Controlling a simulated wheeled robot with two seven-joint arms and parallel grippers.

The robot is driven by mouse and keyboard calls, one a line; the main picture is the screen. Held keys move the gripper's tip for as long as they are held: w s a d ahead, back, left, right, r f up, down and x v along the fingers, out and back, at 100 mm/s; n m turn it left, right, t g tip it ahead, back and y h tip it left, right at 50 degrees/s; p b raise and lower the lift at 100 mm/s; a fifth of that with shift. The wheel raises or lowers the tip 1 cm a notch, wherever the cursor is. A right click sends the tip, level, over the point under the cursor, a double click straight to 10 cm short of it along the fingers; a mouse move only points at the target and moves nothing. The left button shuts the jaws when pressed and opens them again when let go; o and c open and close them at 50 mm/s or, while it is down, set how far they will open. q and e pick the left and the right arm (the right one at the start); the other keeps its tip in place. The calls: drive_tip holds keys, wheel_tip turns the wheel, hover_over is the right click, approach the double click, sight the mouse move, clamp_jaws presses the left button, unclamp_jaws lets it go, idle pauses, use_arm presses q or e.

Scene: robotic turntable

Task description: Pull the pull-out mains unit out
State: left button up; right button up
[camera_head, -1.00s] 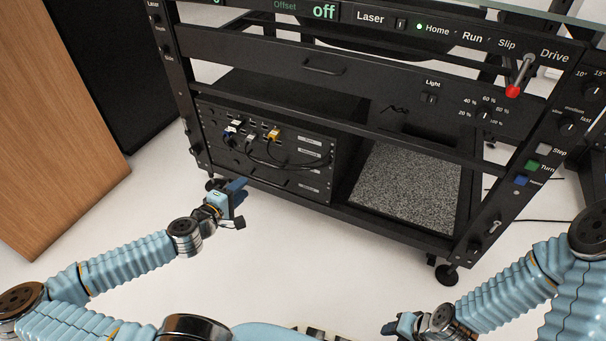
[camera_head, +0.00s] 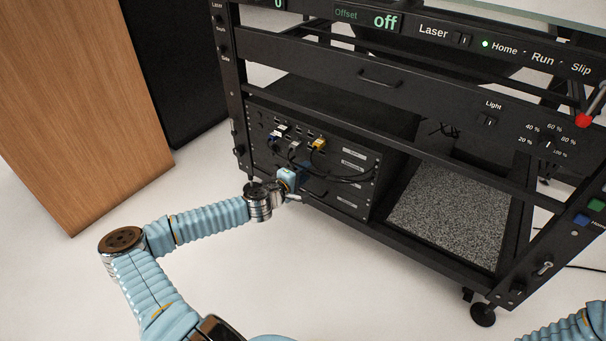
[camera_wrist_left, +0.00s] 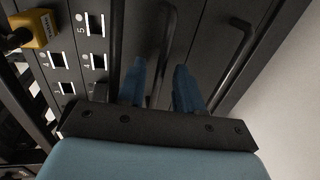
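A black rack unit (camera_head: 330,146) with sockets, plugged cables and several labelled front panels sits low in the black frame; its labels are too small to read, so I cannot tell which panel is the mains unit. My left gripper (camera_head: 302,178) is at the lower part of this front. In the left wrist view, the blue fingers (camera_wrist_left: 159,88) are apart, with a dark bar handle (camera_wrist_left: 165,45) running between them; contact cannot be made out. A second bar handle (camera_wrist_left: 236,48) is on the neighbouring panel to the right. My right gripper is out of view.
A yellow plug (camera_head: 318,144) and black cables hang in front of the unit. A grey speckled slab (camera_head: 450,215) lies in the frame to the right. A wooden cabinet (camera_head: 80,100) stands at left. The floor in front is clear.

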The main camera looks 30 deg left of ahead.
use_arm(q)
clamp_jaws()
idle(1.4)
